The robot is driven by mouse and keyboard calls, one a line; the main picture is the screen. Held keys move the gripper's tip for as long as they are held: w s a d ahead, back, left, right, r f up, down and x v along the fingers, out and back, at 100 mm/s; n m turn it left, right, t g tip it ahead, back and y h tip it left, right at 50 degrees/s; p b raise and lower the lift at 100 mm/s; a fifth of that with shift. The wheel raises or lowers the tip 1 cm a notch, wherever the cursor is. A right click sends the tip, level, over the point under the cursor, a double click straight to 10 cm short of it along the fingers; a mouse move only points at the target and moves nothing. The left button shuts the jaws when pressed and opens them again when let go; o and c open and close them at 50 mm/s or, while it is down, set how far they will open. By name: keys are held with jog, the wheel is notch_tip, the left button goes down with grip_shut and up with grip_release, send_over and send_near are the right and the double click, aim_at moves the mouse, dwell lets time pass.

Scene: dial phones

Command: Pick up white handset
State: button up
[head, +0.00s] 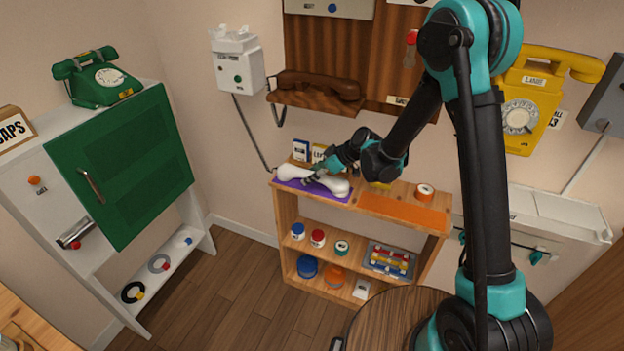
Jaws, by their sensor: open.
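The white handset (327,184) lies on a purple mat (290,185) on the left part of the top of a low wooden shelf (395,208). My gripper (309,180) is open, at the end of my arm reaching in from the right. Its fingers are at the middle of the handset, overlapping it in the picture. I cannot tell whether they touch it. The fingers and wrist hide a little of the handset's middle.
Small boxes (301,150) stand behind the handset. A brown handset (318,85) rests on a wall ledge above. Floor (245,275) is clear at front left.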

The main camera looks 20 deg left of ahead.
grip_shut()
dwell(0.3)
jog(key=shift+r, duration=0.1)
